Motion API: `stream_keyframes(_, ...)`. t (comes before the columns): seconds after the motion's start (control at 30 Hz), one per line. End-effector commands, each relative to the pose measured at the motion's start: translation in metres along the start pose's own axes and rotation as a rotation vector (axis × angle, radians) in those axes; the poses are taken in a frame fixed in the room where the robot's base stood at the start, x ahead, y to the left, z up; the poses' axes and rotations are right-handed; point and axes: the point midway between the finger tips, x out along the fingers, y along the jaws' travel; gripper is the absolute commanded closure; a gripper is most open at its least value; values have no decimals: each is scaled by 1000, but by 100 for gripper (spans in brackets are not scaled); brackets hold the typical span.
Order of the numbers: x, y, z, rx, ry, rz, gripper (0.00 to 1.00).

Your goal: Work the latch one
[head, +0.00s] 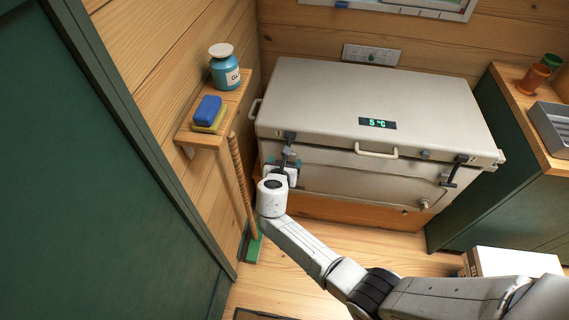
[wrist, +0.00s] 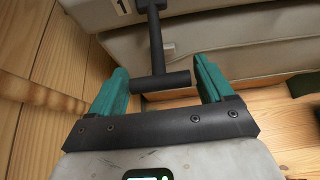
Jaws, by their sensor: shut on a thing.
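The chest freezer (head: 330,100) has a pale lid, shut as far as I can see. Latch one (wrist: 156,45) is a black T-shaped lever beside a label "1" (wrist: 122,7). It hangs down the chest's front; in the head view its top (head: 289,137) shows at the left front. My gripper (wrist: 161,72), with teal fingers, is shut on the crossbar, one finger at each end. In the head view my gripper (head: 283,168) is at the chest's left front, and my wrist partly hides the latch's lower end.
A second black latch (head: 452,172) is at the right front, with a pale lid handle (head: 376,151) between. A shelf (head: 205,136) with a blue jar (head: 225,72) and a broom (head: 240,185) stand left. A green cabinet (head: 470,195) stands right. Floor in front is partly clear.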

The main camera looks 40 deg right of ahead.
Motion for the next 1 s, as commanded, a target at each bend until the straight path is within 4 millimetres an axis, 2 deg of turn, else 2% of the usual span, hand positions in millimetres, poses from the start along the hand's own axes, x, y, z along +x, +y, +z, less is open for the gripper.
stream_keyframes(0.1,0,2,5,2,-8,4,74)
stream_keyframes(0.13,0,2,5,3,-8,4,19)
stream_keyframes(0.3,0,2,4,2,-6,3,2)
stream_keyframes(0.33,0,1,3,2,-5,2,0)
stream_keyframes(0.67,-6,1,1,1,-2,1,0)
stream_keyframes(0.77,-18,1,2,2,-3,4,0)
stream_keyframes(1.0,-63,2,1,2,-3,5,0)
